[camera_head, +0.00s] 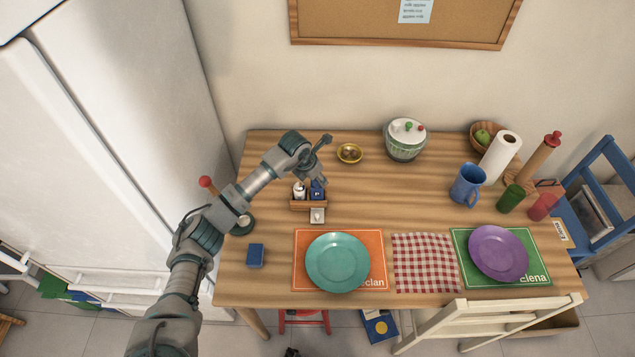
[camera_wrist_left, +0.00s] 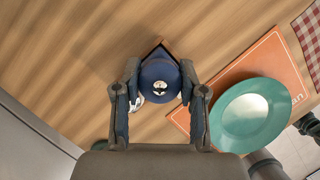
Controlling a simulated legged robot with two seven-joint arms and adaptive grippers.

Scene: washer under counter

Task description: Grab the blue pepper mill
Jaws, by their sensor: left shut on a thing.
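The blue pepper mill (camera_head: 317,189) stands in a small wooden caddy (camera_head: 309,205) on the table, beside a white shaker (camera_head: 299,190). My left gripper (camera_head: 321,180) comes down over the mill from above. In the left wrist view the mill's round dark blue top (camera_wrist_left: 160,80) sits between the two fingers of my left gripper (camera_wrist_left: 160,92), which are shut on it. The mill's lower part is hidden by the caddy. My right gripper is in neither view.
A teal plate (camera_head: 337,262) on an orange placemat lies in front of the caddy. A blue box (camera_head: 256,255) is at the front left. The fridge (camera_head: 130,80) borders the left side.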

